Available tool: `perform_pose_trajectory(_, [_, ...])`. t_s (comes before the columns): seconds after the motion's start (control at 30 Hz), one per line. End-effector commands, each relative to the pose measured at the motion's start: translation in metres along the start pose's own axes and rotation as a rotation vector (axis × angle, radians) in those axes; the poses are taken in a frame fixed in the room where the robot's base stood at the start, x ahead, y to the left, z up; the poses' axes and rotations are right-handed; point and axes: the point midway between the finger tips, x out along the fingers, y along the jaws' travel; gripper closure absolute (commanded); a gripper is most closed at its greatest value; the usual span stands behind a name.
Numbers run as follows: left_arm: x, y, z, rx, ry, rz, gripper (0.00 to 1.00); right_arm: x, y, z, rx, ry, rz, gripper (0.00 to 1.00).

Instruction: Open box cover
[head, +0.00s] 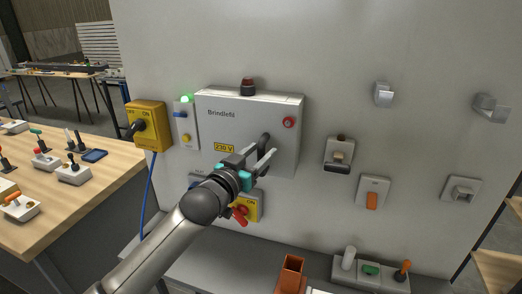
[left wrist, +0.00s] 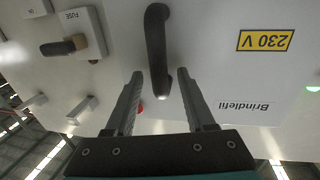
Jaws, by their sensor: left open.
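The box is a light grey wall cabinet (head: 245,118) marked "Brindlefil", with a yellow 230 V label, and its cover looks shut. A dark curved handle (head: 264,142) stands on the right part of the cover. My left gripper (head: 262,158) is open at the handle. In the left wrist view, which is upside down, the handle (left wrist: 156,40) runs down to between the two spread fingertips (left wrist: 160,76). I cannot tell whether either finger touches it. The cover's lower edge is partly hidden by the gripper in the head view. My right gripper is not in view.
A red button (head: 289,122) is on the cover, and a dark red lamp (head: 248,86) stands above. A yellow switch box (head: 148,127) is left; a red-handled switch (head: 240,215) is below. A fuse holder (head: 339,151) is right. A wooden table (head: 80,205) with controls stands left.

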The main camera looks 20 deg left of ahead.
Motion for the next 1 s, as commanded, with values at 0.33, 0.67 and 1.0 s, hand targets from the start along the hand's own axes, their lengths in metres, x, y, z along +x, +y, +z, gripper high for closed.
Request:
perform_pose_trajectory(0.33, [0.0087, 0.0001, -0.0001, 0.001, 0.0, 0.0, 0.45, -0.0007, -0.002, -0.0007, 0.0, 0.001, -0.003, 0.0])
perform_pose_trajectory(0.67, [0.0084, 0.0001, 0.0, 0.001, 0.0, 0.0, 0.69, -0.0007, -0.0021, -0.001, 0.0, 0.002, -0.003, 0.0])
perform_pose_trajectory(1.0, [0.0083, 0.0001, 0.0001, 0.001, -0.001, 0.0, 1.0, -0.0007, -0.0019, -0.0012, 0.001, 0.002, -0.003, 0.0])
